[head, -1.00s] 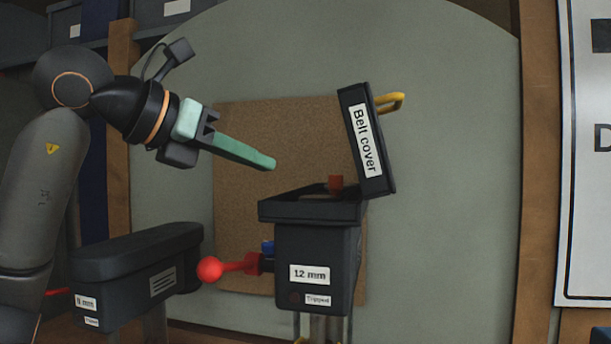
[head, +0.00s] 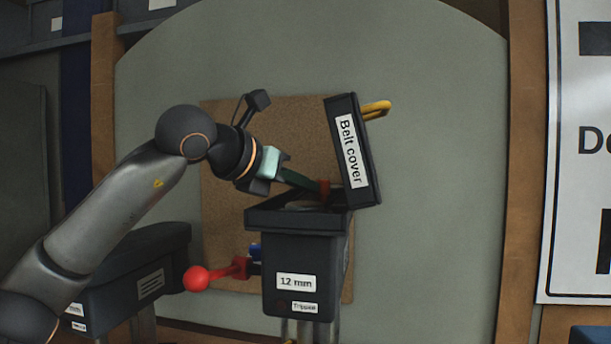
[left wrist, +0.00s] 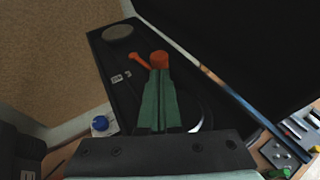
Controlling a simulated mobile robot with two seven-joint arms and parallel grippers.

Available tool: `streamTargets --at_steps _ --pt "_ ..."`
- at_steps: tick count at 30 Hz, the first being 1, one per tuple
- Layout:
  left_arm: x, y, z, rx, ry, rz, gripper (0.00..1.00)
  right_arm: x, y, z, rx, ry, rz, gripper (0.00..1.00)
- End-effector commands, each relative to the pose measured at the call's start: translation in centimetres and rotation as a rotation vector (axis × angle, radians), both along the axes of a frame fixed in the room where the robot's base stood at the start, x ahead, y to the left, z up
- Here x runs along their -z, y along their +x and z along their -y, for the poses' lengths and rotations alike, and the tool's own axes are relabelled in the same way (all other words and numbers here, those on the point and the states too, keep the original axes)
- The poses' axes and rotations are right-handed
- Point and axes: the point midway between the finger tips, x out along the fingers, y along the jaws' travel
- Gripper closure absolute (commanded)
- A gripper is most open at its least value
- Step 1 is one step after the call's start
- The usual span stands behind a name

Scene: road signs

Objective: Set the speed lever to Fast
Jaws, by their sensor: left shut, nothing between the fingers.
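The black box labelled 12 mm (head: 296,281) has its lid labelled Belt cover (head: 353,152) standing open. In the left wrist view an orange knob (left wrist: 160,59) and a short orange arm (left wrist: 140,61) show inside the box. My left gripper (head: 312,186) reaches into the open top, shut and empty. Its fingertips (left wrist: 160,73) are right at the orange knob; I cannot tell whether they touch. A small pale label (left wrist: 121,77) lies beside it, too small to read. My right gripper is out of view.
A red ball-ended lever (head: 197,279) sticks out left of the box. A second dark machine (head: 130,255) stands at left, partly behind my arm. The raised lid with its yellow handle (head: 376,110) is close to the right of my gripper.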

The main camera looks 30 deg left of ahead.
Motion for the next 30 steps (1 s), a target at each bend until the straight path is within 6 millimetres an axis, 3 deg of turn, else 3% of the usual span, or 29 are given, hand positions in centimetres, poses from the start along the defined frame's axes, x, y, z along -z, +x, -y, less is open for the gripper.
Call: streamTargets --at_steps 14,22,30 --pt "0.1 0.7 0.3 0.001 0.0 0.001 1.0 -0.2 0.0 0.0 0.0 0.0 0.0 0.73" --pt "0.2 1.5 2.8 0.002 0.0 0.0 1.0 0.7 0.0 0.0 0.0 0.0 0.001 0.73" --pt "0.0 1.7 3.2 0.0 0.0 0.001 1.0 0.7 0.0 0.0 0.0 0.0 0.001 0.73"
